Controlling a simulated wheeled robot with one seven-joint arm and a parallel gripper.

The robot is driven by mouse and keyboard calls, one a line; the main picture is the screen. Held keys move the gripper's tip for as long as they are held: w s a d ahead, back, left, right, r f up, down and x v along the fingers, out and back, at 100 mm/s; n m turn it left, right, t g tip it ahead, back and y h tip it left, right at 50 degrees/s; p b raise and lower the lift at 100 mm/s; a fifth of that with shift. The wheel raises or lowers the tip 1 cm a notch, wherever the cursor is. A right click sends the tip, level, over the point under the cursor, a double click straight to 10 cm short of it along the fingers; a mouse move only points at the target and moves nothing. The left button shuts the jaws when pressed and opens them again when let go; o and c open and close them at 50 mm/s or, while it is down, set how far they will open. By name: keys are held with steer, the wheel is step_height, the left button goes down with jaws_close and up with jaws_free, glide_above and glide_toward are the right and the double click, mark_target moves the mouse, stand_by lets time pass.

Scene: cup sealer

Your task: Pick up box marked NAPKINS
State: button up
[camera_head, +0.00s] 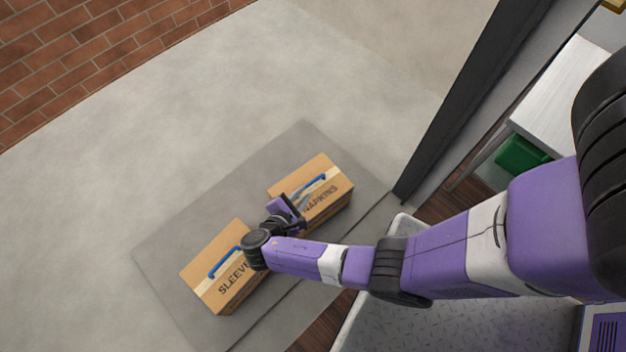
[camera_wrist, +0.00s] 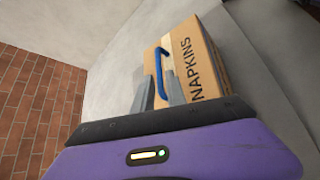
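The cardboard box marked NAPKINS (camera_head: 328,205) stands on the grey mat, with a blue handle (camera_head: 309,184) on its top. In the wrist view the NAPKINS box (camera_wrist: 206,62) is just beyond my gripper, its lettering on the right side. My gripper (camera_wrist: 159,90) has two grey fingers standing apart, one on each side of the near end of the blue handle (camera_wrist: 160,72). The fingers look open; contact with the handle cannot be made out. In the head view my gripper (camera_head: 301,206) is over the near left part of the box and partly hides it.
A second box marked SLEEVES (camera_head: 205,272), partly hidden by my arm, stands to the left on the grey mat (camera_head: 185,232). A dark post (camera_head: 440,130) rises on the right. A green bin (camera_head: 522,153) sits beyond it. Bare floor lies behind the boxes.

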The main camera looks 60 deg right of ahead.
mark_target(310, 184)
steer(key=b+x, duration=0.3)
steer(key=x, duration=0.4)
steer(key=shift+w+a+f+b, duration=0.15)
steer(key=shift+b, duration=0.2)
steer(key=shift+d+f, duration=0.1)
steer(key=shift+d, duration=0.3)
jaws_close()
stand_by(0.7)
